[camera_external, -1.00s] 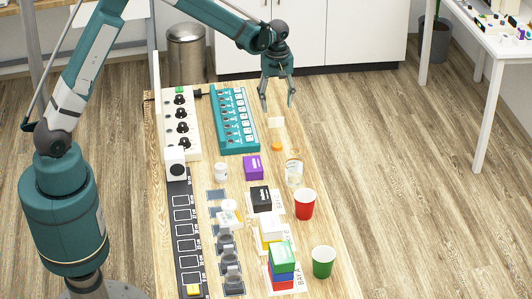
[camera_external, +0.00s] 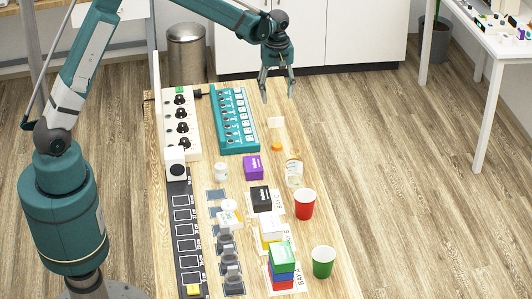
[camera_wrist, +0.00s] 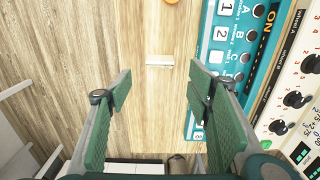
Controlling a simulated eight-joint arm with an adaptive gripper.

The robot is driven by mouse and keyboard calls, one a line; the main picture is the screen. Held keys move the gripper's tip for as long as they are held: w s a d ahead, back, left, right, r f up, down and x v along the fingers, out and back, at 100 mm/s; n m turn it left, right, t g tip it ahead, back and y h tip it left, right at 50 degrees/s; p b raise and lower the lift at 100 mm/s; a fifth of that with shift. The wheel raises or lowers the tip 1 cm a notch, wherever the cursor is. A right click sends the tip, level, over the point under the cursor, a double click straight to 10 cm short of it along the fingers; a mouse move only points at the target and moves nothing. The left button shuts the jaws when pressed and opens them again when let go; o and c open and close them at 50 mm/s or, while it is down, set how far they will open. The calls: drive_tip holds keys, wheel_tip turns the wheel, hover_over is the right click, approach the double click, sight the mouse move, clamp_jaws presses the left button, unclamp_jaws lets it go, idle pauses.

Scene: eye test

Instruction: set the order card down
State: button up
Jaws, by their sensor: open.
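The order card (camera_external: 276,122) is a small pale card at the far right part of the wooden table. It appears to stand upright. In the wrist view it shows from above as a thin whitish strip (camera_wrist: 160,60), ahead of my fingers and between their lines. My gripper (camera_external: 278,97) is open above the far end of the table, with nothing between its fingers. In the wrist view the green-padded fingers (camera_wrist: 160,88) stand wide apart, clear of the card.
An orange item (camera_external: 277,147) lies just nearer than the card. A teal switch panel (camera_external: 234,120) and a white knob panel (camera_external: 181,130) are to the left. A glass jar (camera_external: 294,172), a purple box (camera_external: 253,167) and a red cup (camera_external: 305,204) stand nearer.

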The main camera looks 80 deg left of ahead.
idle(0.3)
drive_tip(key=s+d+r+m+t, duration=0.2)
drive_tip(key=s+d+r+m, duration=0.2)
drive_tip(key=s+d+r, duration=0.5)
drive_tip(key=s+d+r+m+t, duration=0.1)
drive_tip(key=s+d+r+m, duration=0.5)
drive_tip(key=d+r, duration=0.45)
drive_tip(key=s+d+m+t, duration=0.2)
drive_tip(key=s+d+m, duration=0.2)
drive_tip(key=s, duration=0.7)
drive_tip(key=s+d+m+t, duration=0.2)
drive_tip(key=s+d+m, duration=0.2)
drive_tip(key=s+d, duration=0.4)
drive_tip(key=shift+s+d, duration=0.35)
drive_tip(key=shift+s, duration=1.75)
drive_tip(key=shift+r, duration=0.15)
